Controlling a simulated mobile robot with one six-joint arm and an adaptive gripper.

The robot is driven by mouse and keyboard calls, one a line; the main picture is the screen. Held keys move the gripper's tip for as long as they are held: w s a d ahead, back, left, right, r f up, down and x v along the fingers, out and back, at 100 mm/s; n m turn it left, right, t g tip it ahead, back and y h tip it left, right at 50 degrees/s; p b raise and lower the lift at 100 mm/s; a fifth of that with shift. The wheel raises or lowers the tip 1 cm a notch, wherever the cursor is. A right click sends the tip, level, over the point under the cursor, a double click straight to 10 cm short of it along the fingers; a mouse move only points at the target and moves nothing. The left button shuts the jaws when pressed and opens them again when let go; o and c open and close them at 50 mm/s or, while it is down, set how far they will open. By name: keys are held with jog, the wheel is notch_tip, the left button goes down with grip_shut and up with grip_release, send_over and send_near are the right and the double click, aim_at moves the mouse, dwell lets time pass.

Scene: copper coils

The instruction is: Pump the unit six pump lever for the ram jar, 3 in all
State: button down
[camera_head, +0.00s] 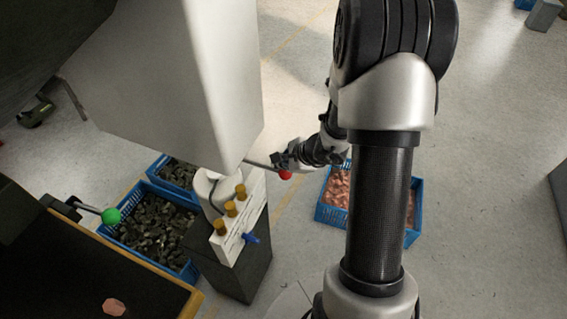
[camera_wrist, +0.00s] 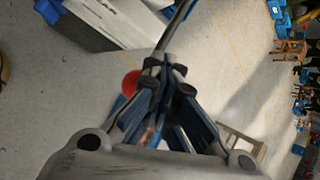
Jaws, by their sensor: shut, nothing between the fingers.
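The pump lever is a thin metal rod (camera_wrist: 178,28) with a red ball knob (camera_head: 286,175). It reaches out to the right from the white-topped unit on a dark stand (camera_head: 235,265). My gripper (camera_head: 280,160) is at the rod's outer end, just above the red knob. In the wrist view my closed fingertips (camera_wrist: 168,76) meet the end of the rod, with the red knob (camera_wrist: 131,83) just left of them. Nothing shows between the fingers. Whether they touch the rod is unclear. I cannot tell which part is the ram jar.
The unit's white panel (camera_head: 225,247) carries brass knobs and a blue handle (camera_head: 251,238). Blue crates hold dark pieces (camera_head: 190,268) at left and copper pieces (camera_head: 411,234) at right. A green-knobbed lever (camera_head: 111,216) stands at the left. A large pale box (camera_head: 170,80) hangs over the unit.

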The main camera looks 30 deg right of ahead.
aim_at(282, 171)
jog(key=shift+s+d+f+b, duration=0.1)
jog(key=shift+s+f+b, duration=0.05)
jog(key=shift+f+b, duration=0.75)
jog(key=shift+s+d+f+b, duration=0.1)
jog(key=shift+f+b, duration=0.7)
jog(key=shift+b, duration=0.2)
dwell(1.3)
jog(key=shift+a+r, duration=0.1)
jog(key=shift+r, duration=0.05)
dwell(0.4)
jog(key=shift+w+a+r+p, duration=0.1)
jog(key=shift+w+r+p, duration=0.05)
jog(key=shift+r+p, duration=0.85)
jog(key=shift+w+a+r+p, duration=0.1)
jog(key=shift+w+r+p, duration=0.1)
jog(key=shift+r+p, duration=0.85)
jog(key=shift+w+a+r+p, duration=0.15)
jog(key=shift+r+p, duration=0.35)
jog(key=shift+r, duration=0.95)
jog(key=r+p, duration=0.2)
jog(key=r, duration=0.1)
jog(key=r+p, duration=0.1)
jog(key=r, duration=0.1)
jog(key=shift+w+a+p, duration=0.15)
jog(key=shift+w+p, duration=0.15)
jog(key=shift+p, duration=0.05)
